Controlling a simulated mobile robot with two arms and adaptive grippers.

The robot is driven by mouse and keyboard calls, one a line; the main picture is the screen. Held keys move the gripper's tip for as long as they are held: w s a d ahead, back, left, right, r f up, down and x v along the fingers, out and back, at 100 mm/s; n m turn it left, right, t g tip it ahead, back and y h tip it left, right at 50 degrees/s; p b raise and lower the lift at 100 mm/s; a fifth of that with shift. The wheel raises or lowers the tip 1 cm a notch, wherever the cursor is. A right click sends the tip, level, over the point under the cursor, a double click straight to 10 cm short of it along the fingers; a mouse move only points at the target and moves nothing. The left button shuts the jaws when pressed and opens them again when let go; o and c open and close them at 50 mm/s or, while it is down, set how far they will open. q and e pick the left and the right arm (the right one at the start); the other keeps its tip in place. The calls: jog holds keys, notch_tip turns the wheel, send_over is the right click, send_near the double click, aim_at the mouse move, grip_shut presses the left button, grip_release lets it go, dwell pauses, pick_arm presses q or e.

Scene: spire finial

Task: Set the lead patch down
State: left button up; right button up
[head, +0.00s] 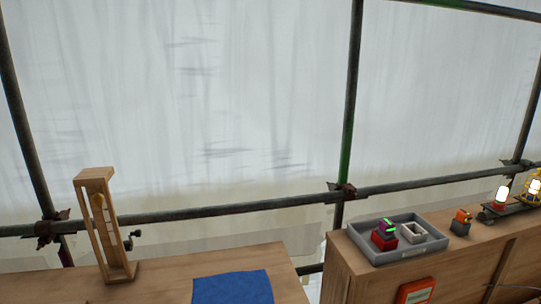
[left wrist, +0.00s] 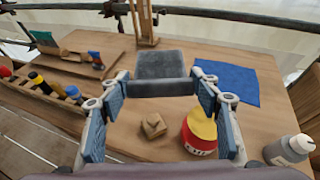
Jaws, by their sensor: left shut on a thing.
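The lead patch (left wrist: 162,65) is a dark grey, flat, roughly square piece with a thicker bent front edge. My left gripper (left wrist: 160,89) is shut on it, with one blue-padded finger at each side of the front edge. The patch is above or on the wooden table (left wrist: 125,75); I cannot tell whether its far part touches the wood. A blue cloth (left wrist: 226,82) lies flat just right of the patch, and shows in the head view (head: 232,288). My right gripper is in neither view.
A wooden stand (head: 106,225) rises at the table's back. Near my left gripper are a wooden block (left wrist: 152,126), a red-and-yellow tin (left wrist: 199,135) and a grey bottle (left wrist: 288,151). A wooden rack (left wrist: 60,105) stands left. A grey tray (head: 405,254) sits on the right cabinet.

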pick_arm(q)
jog(key=shift+w+f+n+g+y, duration=0.1)
jog(key=shift+w+n+g+y, duration=0.1)
jog(key=shift+n+g+y, duration=0.55)
jog(key=shift+s+d+n+g+y, duration=0.1)
jog(key=shift+s+n+g+y, duration=0.15)
jog(key=shift+n+g+y, duration=0.55)
jog(key=shift+w+a+r+m+t+h, duration=0.1)
jog(key=shift+w+a+m+t+h, duration=0.05)
jog(key=shift+m+t+h, duration=0.4)
jog(key=shift+w+a+r+m+t+h, duration=0.1)
jog(key=shift+m+t+h, duration=0.1)
jog(key=shift+t+h, duration=0.35)
jog(key=shift+s+m+t+h, duration=0.15)
jog(key=shift+m+t+h, duration=0.3)
jog(key=shift+m, duration=0.35)
jog(key=shift+s+d+f+m+h, duration=0.1)
jog(key=shift+s+d+m+h, duration=0.1)
jog(key=shift+m+h, duration=0.25)
jog(key=shift+t, duration=0.3)
jog(key=shift+w, duration=0.1)
